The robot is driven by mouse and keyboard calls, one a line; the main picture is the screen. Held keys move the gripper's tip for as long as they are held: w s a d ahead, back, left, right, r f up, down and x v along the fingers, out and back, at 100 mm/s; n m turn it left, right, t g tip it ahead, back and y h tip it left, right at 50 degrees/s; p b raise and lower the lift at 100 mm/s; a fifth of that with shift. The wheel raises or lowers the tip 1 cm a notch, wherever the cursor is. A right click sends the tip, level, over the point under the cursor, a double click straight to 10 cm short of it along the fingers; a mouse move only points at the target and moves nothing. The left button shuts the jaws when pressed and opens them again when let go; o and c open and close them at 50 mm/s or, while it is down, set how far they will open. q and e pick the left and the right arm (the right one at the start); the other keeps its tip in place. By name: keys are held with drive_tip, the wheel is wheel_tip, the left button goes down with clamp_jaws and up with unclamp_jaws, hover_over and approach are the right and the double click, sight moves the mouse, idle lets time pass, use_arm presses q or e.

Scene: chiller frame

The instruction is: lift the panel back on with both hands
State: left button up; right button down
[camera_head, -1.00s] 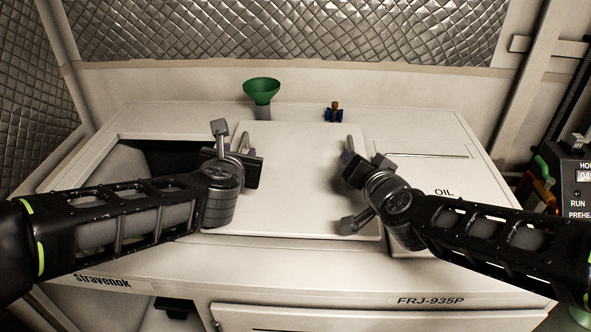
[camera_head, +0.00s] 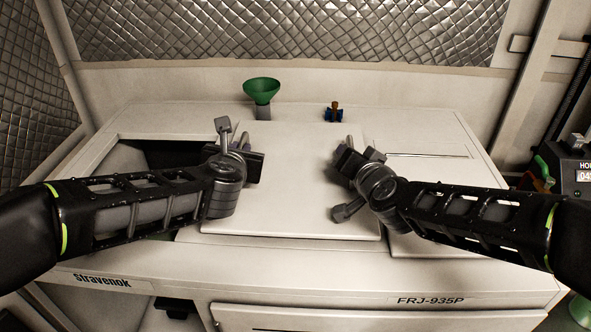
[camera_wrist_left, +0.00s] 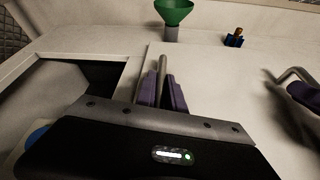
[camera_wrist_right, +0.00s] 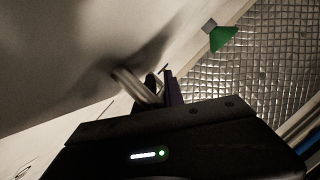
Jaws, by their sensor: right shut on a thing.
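The panel (camera_head: 290,205) is a flat off-white plate with two bar handles, lying on top of the off-white machine. My left gripper (camera_wrist_left: 163,92) is at the panel's left handle (camera_wrist_left: 162,66); its purple fingers stand one on each side of the bar, apart. The left gripper also shows in the head view (camera_head: 243,150). My right gripper (camera_wrist_right: 161,88) is shut on the right handle (camera_wrist_right: 133,86). In the head view the right gripper (camera_head: 347,150) partly hides that handle. The dark opening (camera_head: 165,155) shows left of the panel, partly covered by my left arm.
A green funnel (camera_head: 262,92) stands behind the panel, with a small blue valve (camera_head: 334,113) to its right. A fixed lid (camera_head: 425,170) lies right of the panel. A quilted wall (camera_head: 290,30) closes the back. A control box (camera_head: 575,170) stands at the right.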

use_arm(q)
clamp_jaws()
idle(1.0)
